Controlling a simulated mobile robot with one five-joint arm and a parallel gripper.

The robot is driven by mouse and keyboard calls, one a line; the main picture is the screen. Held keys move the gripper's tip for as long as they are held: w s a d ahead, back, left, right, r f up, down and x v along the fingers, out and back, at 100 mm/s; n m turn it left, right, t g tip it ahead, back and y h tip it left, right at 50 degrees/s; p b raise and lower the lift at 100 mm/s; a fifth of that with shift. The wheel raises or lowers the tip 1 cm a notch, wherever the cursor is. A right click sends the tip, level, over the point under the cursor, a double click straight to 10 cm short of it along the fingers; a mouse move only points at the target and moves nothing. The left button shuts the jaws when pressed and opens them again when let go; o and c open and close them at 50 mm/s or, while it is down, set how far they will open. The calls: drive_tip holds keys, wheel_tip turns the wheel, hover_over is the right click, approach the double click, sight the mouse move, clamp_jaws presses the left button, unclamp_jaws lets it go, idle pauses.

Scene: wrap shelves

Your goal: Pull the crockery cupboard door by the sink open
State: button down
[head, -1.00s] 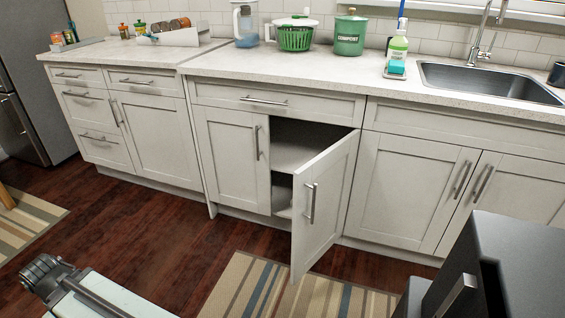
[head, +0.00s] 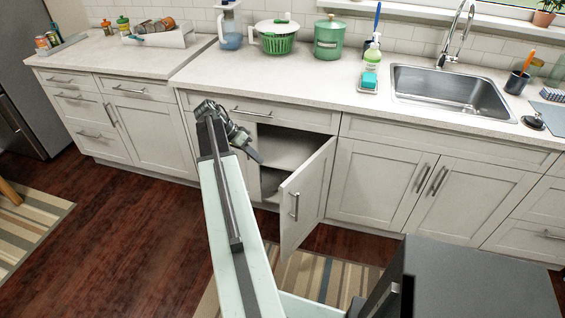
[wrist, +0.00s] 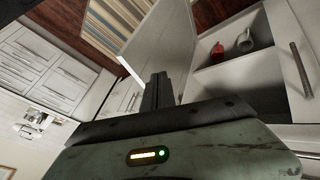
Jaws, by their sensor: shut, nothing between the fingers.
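The crockery cupboard door (head: 307,200) by the sink is white with a vertical bar handle (head: 295,206). It stands partly open, hinged on its right and swung out over the rug. The dark opening (head: 285,150) shows a shelf. My gripper (head: 257,157) is in front of the opening, left of the door's free edge, with its fingers together and empty. In the wrist view, the shut fingers (wrist: 156,90) show in front of the door panel (wrist: 165,45). Whether they touch it I cannot tell. A red item (wrist: 217,50) and a pale mug (wrist: 245,40) sit inside the cupboard.
The left cupboard door is shut, partly behind my arm; its handle (wrist: 300,70) shows in the wrist view. The counter (head: 270,75) with the sink (head: 450,92) runs above. A striped rug (head: 315,272) lies below the open door.

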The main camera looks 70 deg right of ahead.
drive_tip(key=s+f+b, duration=0.8)
drive_tip(key=s, duration=0.1)
drive_tip(key=shift+s+d, duration=0.25)
drive_tip(key=shift+d, duration=0.05)
